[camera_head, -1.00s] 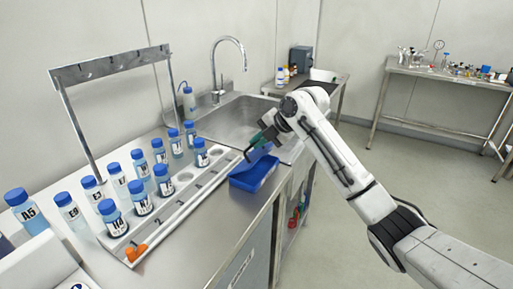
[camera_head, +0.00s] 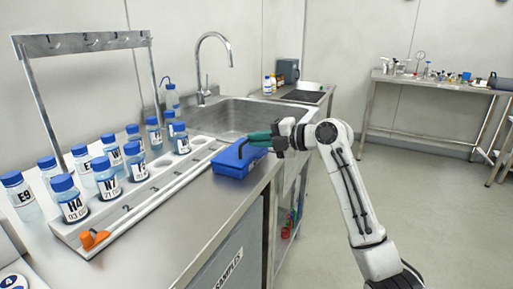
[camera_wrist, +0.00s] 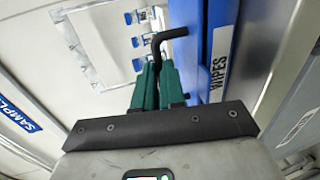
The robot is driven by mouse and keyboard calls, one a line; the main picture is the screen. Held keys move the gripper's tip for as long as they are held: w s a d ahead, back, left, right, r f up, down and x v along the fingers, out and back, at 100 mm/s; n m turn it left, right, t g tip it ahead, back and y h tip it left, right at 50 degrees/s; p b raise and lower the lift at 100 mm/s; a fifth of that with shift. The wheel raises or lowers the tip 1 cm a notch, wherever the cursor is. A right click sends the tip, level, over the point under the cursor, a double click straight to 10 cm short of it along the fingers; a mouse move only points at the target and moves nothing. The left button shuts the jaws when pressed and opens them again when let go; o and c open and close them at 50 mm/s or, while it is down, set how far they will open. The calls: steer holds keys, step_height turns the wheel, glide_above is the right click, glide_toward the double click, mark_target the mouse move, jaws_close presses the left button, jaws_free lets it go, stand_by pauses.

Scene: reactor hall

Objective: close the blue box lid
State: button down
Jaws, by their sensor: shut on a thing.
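The blue box (camera_head: 228,171) stands on the steel counter by its front edge. Its lid (camera_head: 240,153) lies down over the box; I cannot tell if it is fully flush. In the wrist view the blue box (camera_wrist: 216,35) shows at the right with a WIPES label. A black bent handle (camera_wrist: 173,34) sticks out from it, its end between my green fingertips. My gripper (camera_head: 252,138) is at the right side of the box, shut on this handle; it also shows in the wrist view (camera_wrist: 153,68).
A white rack (camera_head: 130,205) with several blue-capped bottles stands left of the box. The sink (camera_head: 245,117) and tap (camera_head: 200,65) are behind it. An orange piece (camera_head: 94,239) lies at the rack's front end. The floor at the right is clear.

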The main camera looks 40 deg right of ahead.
steer(key=shift+f+t+b, duration=0.3)
steer(key=shift+f+b, duration=0.05)
steer(key=shift+b, duration=0.1)
steer(key=c, duration=1.2)
jaws_free()
steer(key=shift+s, duration=0.1)
steer(key=shift+r, duration=0.1)
steer(key=v, duration=1)
steer(key=shift+s, duration=0.35)
steer(key=shift+d, duration=0.15)
